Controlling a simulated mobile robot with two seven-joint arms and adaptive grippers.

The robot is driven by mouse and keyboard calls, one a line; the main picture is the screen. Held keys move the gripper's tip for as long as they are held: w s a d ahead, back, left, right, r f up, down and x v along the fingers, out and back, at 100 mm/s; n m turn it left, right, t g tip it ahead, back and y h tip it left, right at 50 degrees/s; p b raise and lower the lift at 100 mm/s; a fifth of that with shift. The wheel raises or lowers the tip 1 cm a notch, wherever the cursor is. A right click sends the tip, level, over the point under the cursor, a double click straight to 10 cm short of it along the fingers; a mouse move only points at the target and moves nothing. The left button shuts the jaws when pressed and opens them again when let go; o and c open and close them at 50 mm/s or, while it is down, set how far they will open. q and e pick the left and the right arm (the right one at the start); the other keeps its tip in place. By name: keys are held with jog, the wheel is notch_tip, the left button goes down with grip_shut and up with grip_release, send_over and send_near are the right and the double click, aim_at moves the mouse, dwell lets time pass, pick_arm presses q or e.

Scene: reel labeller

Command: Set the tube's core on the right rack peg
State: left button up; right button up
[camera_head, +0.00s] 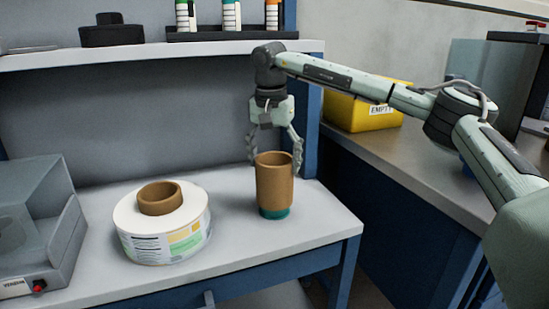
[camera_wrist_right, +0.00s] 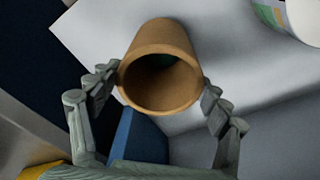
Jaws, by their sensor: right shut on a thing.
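A brown cardboard core (camera_head: 274,182) stands upright on the worktable near its right end, with a green band or base (camera_head: 274,213) at its bottom. My right gripper (camera_head: 275,160) comes down from above and is shut on the core at its upper rim. In the wrist view the open end of the core (camera_wrist_right: 160,88) sits between the two fingers of the gripper (camera_wrist_right: 162,84), and something green shows inside. I cannot tell whether the green part belongs to the core or stands under it. No clear rack peg shows. My left gripper is not in view.
A white label roll (camera_head: 165,230) with a brown core lies left of the held core. A grey machine (camera_head: 35,230) stands at far left. The shelf (camera_head: 150,52) above carries a black object (camera_head: 112,32) and a rack of tubes. A yellow bin (camera_head: 360,112) stands on the right counter.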

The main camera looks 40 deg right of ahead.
jog(key=shift+f+b, duration=0.35)
jog(key=shift+f, duration=0.7)
jog(key=o, duration=1.6)
jog(key=r, duration=0.8)
jog(key=s+a+r, duration=0.1)
jog(key=r, duration=0.3)
jog(key=shift+a, duration=0.1)
jog(key=shift+f, duration=0.1)
